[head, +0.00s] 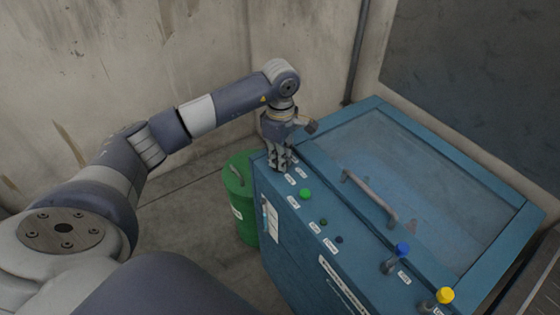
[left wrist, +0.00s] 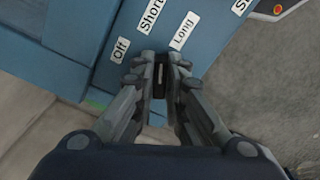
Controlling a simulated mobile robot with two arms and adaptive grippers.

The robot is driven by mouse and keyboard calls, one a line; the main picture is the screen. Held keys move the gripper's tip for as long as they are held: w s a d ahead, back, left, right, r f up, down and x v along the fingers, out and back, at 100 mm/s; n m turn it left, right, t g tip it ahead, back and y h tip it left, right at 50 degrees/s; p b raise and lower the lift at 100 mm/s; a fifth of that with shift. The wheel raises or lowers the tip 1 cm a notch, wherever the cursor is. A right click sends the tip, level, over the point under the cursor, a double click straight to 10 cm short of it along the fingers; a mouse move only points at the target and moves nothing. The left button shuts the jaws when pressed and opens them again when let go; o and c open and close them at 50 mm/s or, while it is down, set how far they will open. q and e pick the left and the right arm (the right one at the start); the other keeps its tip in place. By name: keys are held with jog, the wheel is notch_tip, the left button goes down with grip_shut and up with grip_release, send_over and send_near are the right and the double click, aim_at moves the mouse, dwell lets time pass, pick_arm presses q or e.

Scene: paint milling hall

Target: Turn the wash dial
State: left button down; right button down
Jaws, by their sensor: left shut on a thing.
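The wash dial (left wrist: 160,88) is a small dark knob with a pale pointer line, on the top of the blue machine (head: 262,186) at its far left corner. My left gripper (head: 279,158) reaches down over it and is shut on it; the fingertips in the left wrist view (left wrist: 160,72) press it from both sides. Labels "Off" (left wrist: 121,49), "Short" (left wrist: 151,16) and "Long" (left wrist: 184,30) lie around it. The pointer line runs roughly up the left wrist view; which label it marks I cannot tell. In the head view the gripper hides the dial. My right gripper is not in view.
On the panel are a green button (head: 305,193), a blue-topped valve (head: 401,249) and a yellow-topped valve (head: 445,296). The lid (head: 470,200) has a raised bar handle (head: 368,198). A green drum (head: 240,185) stands left of the machine, near the wall.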

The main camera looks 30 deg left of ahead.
pick_arm(q)
jog(key=n+b, duration=0.1)
jog(key=n, duration=0.1)
jog(key=shift+w+n, duration=0.1)
jog(key=shift+n, duration=0.3)
jog(key=n+b, duration=0.1)
jog(key=n, duration=0.2)
jog(key=shift+w+n, duration=0.1)
jog(key=shift+n, duration=0.2)
jog(key=n+b, duration=0.1)
jog(key=n, duration=0.2)
jog(key=shift+a, duration=0.1)
jog(key=shift+r+n+b, duration=0.15)
jog(key=shift+n+b, duration=0.15)
jog(key=shift+n, duration=1.4)
jog(key=shift+w+a, duration=0.1)
jog(key=c, duration=1.6)
grip_release()
jog(key=shift+c, duration=0.2)
